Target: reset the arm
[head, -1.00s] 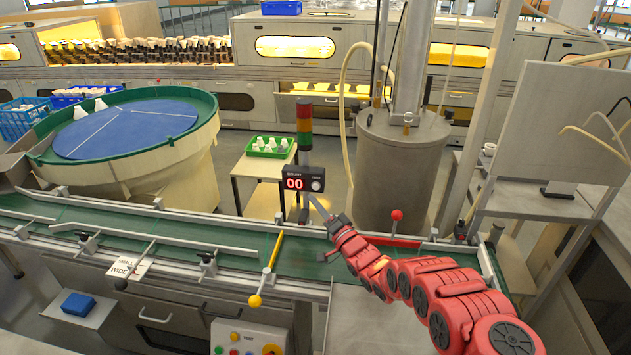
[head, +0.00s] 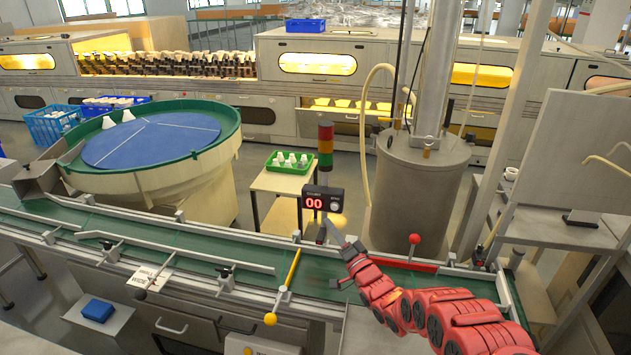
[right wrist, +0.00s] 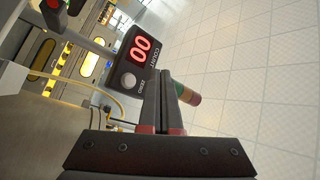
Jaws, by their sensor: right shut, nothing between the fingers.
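My right arm comes in from the lower right of the head view. Its gripper (head: 332,229) is over the green conveyor, just below the counter box (head: 323,203), which reads 00 in red. In the right wrist view the two dark fingers (right wrist: 164,98) lie together, shut and empty, beside the counter box (right wrist: 137,62). I cannot tell whether the fingertips touch the box or its post. My left gripper is in neither view.
The conveyor (head: 190,246) carries guide rails, a yellow-handled bar (head: 287,280) and a red-knobbed lever (head: 413,248). A signal tower (head: 325,145) rises behind the counter. A round feeder (head: 232,130) stands left and a metal tank (head: 425,185) behind.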

